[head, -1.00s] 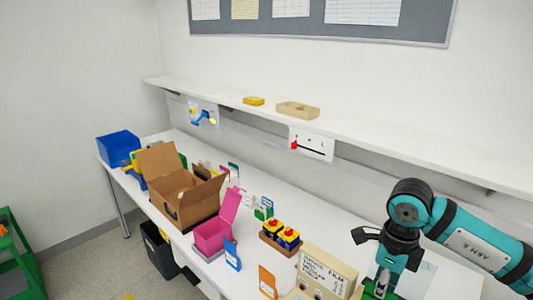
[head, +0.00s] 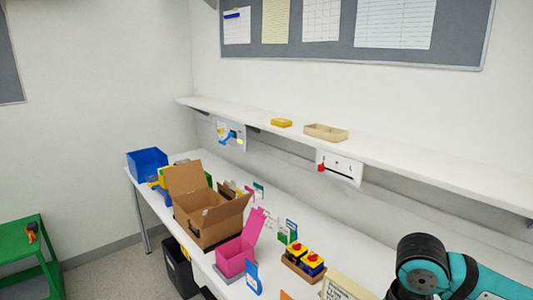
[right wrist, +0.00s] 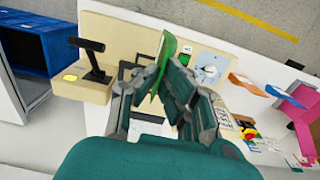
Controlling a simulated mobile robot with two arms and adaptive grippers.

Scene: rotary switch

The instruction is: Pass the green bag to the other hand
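The green bag (right wrist: 168,50) shows in the right wrist view as a thin green shape, seen nearly edge-on. My right gripper (right wrist: 163,78) has its fingers on either side of it and appears shut on it. In the head view only part of my right arm shows at the bottom right, and neither the bag nor the right gripper is in that picture. My left gripper is in neither view.
The white table carries an open cardboard box (head: 208,226), a pink box (head: 231,259), a blue bin (head: 147,161) and a holder with red-topped yellow items (head: 304,262). A white shelf (head: 420,160) runs above. A green stool (head: 22,241) stands at left.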

